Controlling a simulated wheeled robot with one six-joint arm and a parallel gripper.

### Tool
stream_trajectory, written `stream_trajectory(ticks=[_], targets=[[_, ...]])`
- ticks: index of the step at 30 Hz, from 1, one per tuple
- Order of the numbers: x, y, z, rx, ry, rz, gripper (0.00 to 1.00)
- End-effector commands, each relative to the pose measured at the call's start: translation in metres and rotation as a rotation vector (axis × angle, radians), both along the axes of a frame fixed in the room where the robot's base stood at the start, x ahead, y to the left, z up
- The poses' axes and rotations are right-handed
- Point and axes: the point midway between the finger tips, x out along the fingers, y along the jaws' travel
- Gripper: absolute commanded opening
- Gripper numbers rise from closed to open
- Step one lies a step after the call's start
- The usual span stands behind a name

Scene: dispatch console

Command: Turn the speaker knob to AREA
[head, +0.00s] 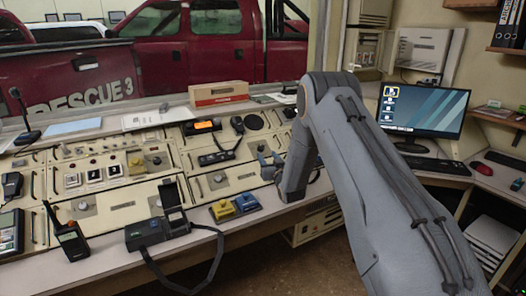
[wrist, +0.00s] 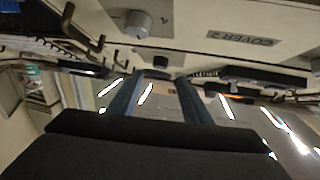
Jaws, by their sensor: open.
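My gripper (head: 270,162) hangs over the right part of the console in the head view, partly hidden by my arm. In the wrist view its two blue-grey fingers (wrist: 157,82) stand apart with nothing between them. A round light-grey knob (wrist: 138,24) sits on a pale panel beyond the fingertips, apart from them. A small mark is beside it, too small to read surely. In the head view a grey knob (head: 220,178) is on the panel left of my gripper; I cannot tell if it is the same one. No AREA label is readable.
A round speaker grille (head: 254,121) is on the upper panel. A black handset (head: 216,157) lies left of my gripper. A COVER 2 label (wrist: 242,38) shows upside down.

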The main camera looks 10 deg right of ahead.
Motion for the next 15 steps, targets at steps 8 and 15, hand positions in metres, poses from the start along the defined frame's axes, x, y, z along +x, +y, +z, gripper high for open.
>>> stream_trajectory(ticks=[8,15], targets=[[0.039,0.005,0.001,0.000,0.001,0.001,0.44],[0.064,0.008,0.000,0.000,0.002,0.000,0.44]])
